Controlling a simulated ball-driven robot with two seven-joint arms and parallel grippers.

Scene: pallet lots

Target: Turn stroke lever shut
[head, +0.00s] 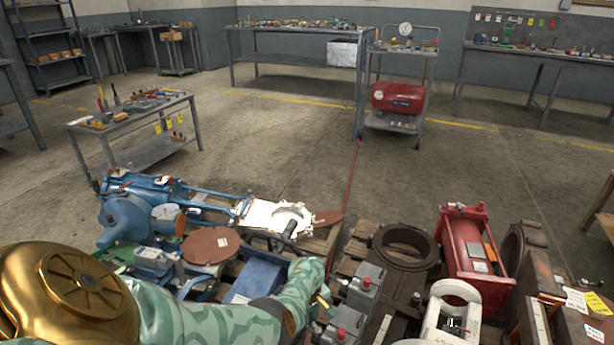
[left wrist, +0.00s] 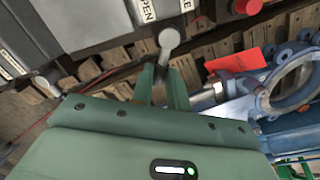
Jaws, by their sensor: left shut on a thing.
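The stroke lever (left wrist: 168,40) shows in the left wrist view as a light grey round knob on a short stem. It stands against the face of a grey box (left wrist: 85,22), near labels reading OPEN and, partly cut off, what looks like CLOSE. My left gripper (left wrist: 168,82) is shut on the lever, with its two green fingers on either side of the stem. In the head view my left gripper (head: 323,300) is beside the grey control boxes with red buttons (head: 362,292); the lever is too small or hidden there. My right gripper is not in view.
Blue valve parts (head: 125,215) lie on the pallet to the left, with a white flanged plate (head: 275,215). A red actuator (head: 470,250) and a dark ring (head: 403,243) stand to the right. A red tag (left wrist: 235,63) is close to my gripper.

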